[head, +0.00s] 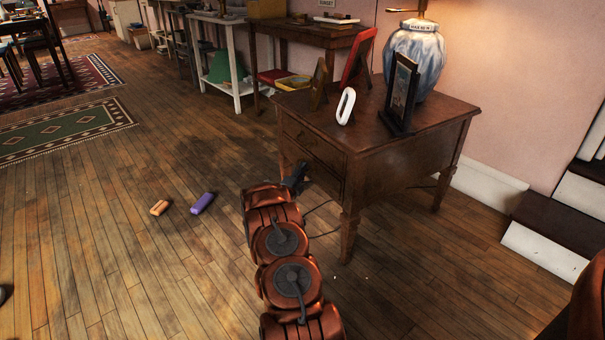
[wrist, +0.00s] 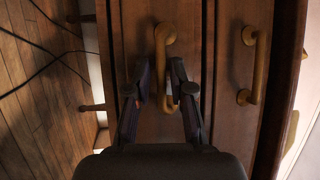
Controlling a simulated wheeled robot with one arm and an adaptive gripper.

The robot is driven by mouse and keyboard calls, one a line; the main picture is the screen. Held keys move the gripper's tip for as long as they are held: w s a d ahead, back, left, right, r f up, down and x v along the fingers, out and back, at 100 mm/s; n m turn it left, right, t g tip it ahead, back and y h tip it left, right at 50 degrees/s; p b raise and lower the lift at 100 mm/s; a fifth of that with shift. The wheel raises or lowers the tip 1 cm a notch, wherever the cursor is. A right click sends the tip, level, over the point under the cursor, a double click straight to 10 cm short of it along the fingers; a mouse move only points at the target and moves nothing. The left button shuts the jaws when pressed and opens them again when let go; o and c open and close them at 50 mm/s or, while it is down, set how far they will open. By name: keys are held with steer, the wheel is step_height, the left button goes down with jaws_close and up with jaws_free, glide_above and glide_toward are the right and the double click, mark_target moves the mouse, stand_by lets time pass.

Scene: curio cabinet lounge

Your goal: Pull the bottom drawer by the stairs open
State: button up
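The brown wooden side table (head: 365,165) by the stairs has two drawers, one above the other, on its left-hand face. The bottom drawer (head: 318,172) looks shut in the head view, partly behind my gripper (head: 297,178). In the wrist view, turned sideways with the floor at left, the bottom drawer's brass handle (wrist: 161,48) lies between the two fingers of my gripper (wrist: 160,88). The fingers are apart, on either side of the handle, with a gap visible; firm contact does not show. The upper drawer's handle (wrist: 250,65) is to the right.
A blue-white lamp (head: 416,55), a dark frame (head: 400,95) and a white ring-shaped object (head: 346,106) stand on the table. An orange block (head: 159,208) and a purple block (head: 202,203) lie on the floor left of my arm. Stairs (head: 555,225) are at right.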

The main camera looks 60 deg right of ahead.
steer(key=shift+d+r, duration=0.1)
steer(key=shift+d, duration=0.15)
jaws_close()
stand_by(0.5)
